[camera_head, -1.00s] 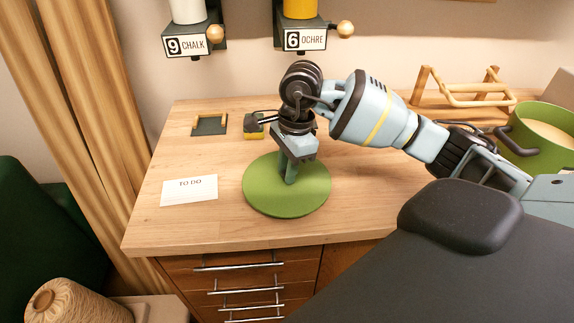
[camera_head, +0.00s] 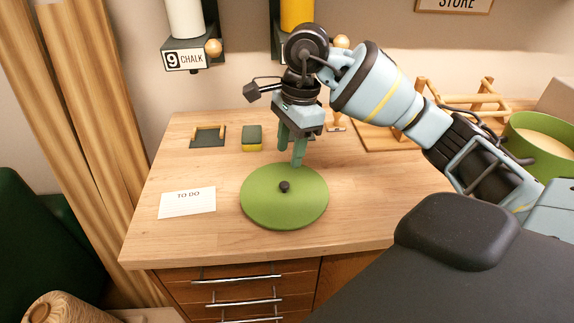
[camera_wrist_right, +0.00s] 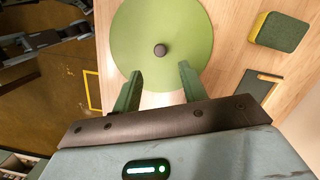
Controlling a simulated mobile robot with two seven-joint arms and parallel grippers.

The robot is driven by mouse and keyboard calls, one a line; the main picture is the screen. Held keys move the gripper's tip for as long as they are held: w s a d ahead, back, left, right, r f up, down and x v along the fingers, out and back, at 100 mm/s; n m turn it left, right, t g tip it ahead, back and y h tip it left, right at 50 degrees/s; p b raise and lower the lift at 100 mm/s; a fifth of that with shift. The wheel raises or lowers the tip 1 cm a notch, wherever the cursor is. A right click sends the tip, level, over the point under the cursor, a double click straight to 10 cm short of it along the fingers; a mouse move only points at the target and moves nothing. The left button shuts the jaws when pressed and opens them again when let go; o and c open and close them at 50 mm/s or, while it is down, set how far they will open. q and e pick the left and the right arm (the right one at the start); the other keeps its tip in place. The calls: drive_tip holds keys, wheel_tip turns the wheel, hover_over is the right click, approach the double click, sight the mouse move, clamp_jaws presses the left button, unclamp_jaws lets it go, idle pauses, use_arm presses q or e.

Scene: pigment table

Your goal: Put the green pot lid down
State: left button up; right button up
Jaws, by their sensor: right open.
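The green pot lid (camera_head: 262,208) lies flat on the wooden table with its dark knob (camera_head: 284,186) facing up. It also shows in the right wrist view (camera_wrist_right: 178,25), with the knob (camera_wrist_right: 160,50) beyond my fingertips. My right gripper (camera_head: 291,157) is open and empty, above and just behind the knob in the head view. Its two green fingers are apart and clear of the knob in the right wrist view (camera_wrist_right: 158,82). My left gripper is not in view.
The green pot (camera_head: 540,146) stands at the far right, partly behind my right arm. A sponge (camera_head: 252,138) and a small dark tray (camera_head: 208,136) lie at the back. A TO DO card (camera_head: 187,202) lies left of the lid. A wooden rack (camera_head: 470,103) stands back right.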

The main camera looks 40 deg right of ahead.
drive_tip(key=r, duration=0.3)
drive_tip(key=shift+d+r, duration=0.3)
drive_tip(key=shift+r, duration=0.05)
drive_tip(key=shift+s, duration=0.1)
